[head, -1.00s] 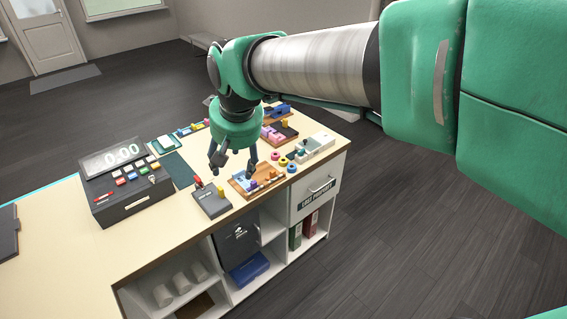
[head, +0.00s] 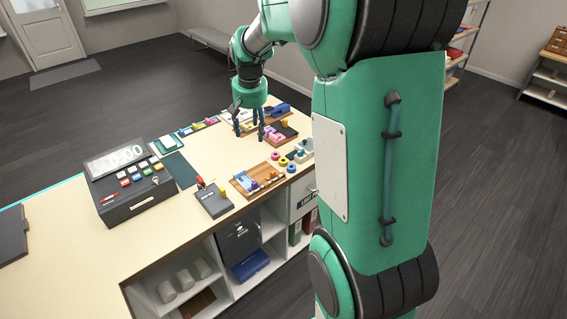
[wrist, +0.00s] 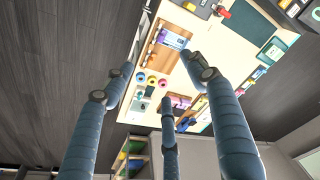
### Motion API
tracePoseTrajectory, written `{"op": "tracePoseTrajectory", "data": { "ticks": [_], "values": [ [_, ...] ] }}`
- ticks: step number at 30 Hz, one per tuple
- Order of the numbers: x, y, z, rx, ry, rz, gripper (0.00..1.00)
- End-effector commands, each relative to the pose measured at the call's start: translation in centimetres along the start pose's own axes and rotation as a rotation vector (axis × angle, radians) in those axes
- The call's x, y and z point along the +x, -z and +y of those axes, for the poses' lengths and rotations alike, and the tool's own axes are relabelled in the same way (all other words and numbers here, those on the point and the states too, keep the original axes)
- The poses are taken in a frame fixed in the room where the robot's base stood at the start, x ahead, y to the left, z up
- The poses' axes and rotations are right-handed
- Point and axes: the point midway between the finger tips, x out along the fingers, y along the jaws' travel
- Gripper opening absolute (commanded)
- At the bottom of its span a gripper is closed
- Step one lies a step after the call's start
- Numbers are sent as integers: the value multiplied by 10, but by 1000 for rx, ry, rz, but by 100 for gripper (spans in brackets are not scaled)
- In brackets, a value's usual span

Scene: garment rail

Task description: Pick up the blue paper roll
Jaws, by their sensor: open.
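My gripper (head: 250,130) is open and empty above the back part of the counter, with fingers pointing down. In the wrist view its three fingers (wrist: 160,72) are spread apart. Another wooden tray (head: 236,182) nearer the front holds small pale blue and purple pieces, seen also in the wrist view (wrist: 170,40).
A tray with pink pieces (head: 285,133) is close to my gripper.

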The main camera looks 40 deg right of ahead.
Motion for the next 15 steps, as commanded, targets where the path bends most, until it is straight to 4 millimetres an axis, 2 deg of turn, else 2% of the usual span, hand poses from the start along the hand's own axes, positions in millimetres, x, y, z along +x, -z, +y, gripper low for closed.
{"op": "tracePoseTrajectory", "data": {
  "ticks": [6,15],
  "values": [
    [38,38,33,52,-10,-40,57],
    [98,79,83,121,-21,-90,57]
  ]
}}
